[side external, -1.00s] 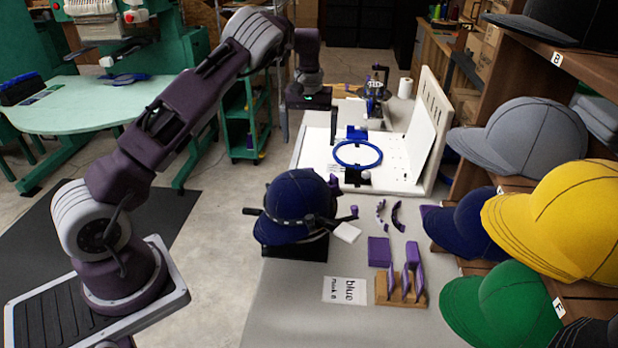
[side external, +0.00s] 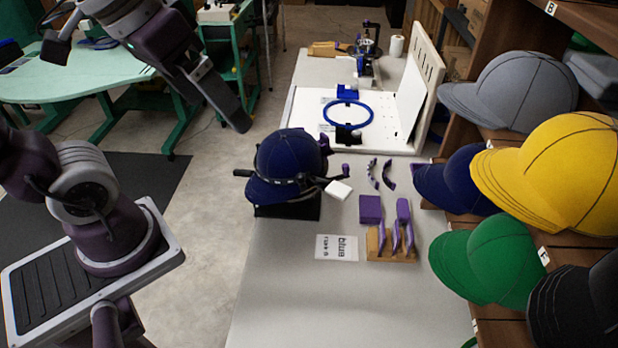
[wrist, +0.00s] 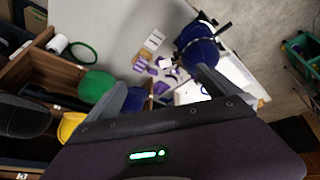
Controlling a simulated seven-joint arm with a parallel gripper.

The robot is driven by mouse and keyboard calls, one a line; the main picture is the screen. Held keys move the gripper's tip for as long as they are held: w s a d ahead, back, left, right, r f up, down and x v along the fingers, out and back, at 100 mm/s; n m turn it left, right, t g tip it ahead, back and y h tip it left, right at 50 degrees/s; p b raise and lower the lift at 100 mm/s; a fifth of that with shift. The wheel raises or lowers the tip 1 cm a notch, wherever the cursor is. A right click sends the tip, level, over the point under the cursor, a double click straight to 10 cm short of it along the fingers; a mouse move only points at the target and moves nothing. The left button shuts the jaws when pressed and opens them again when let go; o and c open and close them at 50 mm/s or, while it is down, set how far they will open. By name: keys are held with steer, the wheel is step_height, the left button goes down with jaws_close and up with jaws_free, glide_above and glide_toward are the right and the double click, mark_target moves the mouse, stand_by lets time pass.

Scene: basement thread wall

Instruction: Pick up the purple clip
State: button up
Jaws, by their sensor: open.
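Several purple pieces lie on the grey table, and I cannot tell for sure which is the clip. Upright purple clips (side external: 403,222) stand in a wooden holder (side external: 392,252), beside a purple block (side external: 370,208). A dark, curved purple piece (side external: 389,175) lies flat behind them. In the wrist view the purple pieces (wrist: 141,66) are small, seen between and beyond my fingers. My gripper (wrist: 160,78) is open and empty, well away from the table pieces. In the side view my wrist and hand are high at upper left, partly cut off.
A navy cap (side external: 287,165) sits on a black stand left of the pieces. A printed card (side external: 337,247) lies in front. A white board with a blue hoop (side external: 348,113) is behind. Shelved caps, including a yellow cap (side external: 555,175), border the right. The table front is clear.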

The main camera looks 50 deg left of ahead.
steer(key=shift+m+t+y, duration=0.3)
steer(key=shift+m, duration=0.3)
steer(key=s, duration=0.1)
steer(key=s+f, duration=0.2)
steer(key=shift+s+d+f, duration=0.15)
steer(key=shift+s+d, duration=0.1)
steer(key=c, duration=0.3)
steer(key=shift+s+f, duration=0.1)
steer(key=c, duration=0.7)
steer(key=shift+o, duration=0.2)
